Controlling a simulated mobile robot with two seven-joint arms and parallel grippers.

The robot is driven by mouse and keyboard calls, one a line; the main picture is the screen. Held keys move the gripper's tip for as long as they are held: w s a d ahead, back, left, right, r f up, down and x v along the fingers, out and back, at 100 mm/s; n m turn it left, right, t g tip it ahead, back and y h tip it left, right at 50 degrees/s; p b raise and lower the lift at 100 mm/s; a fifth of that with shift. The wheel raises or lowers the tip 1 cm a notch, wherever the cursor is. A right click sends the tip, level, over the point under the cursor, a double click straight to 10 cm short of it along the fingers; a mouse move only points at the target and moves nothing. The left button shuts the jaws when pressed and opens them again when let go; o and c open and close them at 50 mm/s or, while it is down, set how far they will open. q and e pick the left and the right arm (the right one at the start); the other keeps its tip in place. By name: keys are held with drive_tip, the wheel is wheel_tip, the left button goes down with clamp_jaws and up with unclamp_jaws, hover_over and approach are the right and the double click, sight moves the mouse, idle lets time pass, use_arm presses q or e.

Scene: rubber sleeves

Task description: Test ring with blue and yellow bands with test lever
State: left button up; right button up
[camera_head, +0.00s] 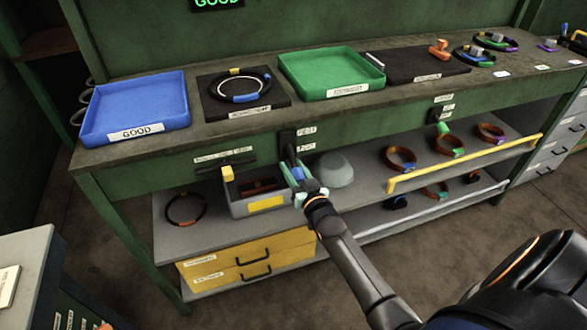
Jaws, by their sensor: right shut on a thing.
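The black ring with a yellow band and a blue band (246,98) lies flat on a dark square test plate (284,110) on the bench, between the blue and green trays. A dark lever mount with the test lever (290,146) is on the bench's front face, below and right of the plate. My right gripper (297,174) is at the lever, below the bench edge, shut on it; its fingers partly hide the lever's lower end. My left gripper is not in view.
A blue tray marked GOOD (140,94) and a green tray (330,64) stand on the bench, both empty. A screen (217,3) reads GOOD in green.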

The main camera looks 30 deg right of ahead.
clamp_jaws()
idle(0.8)
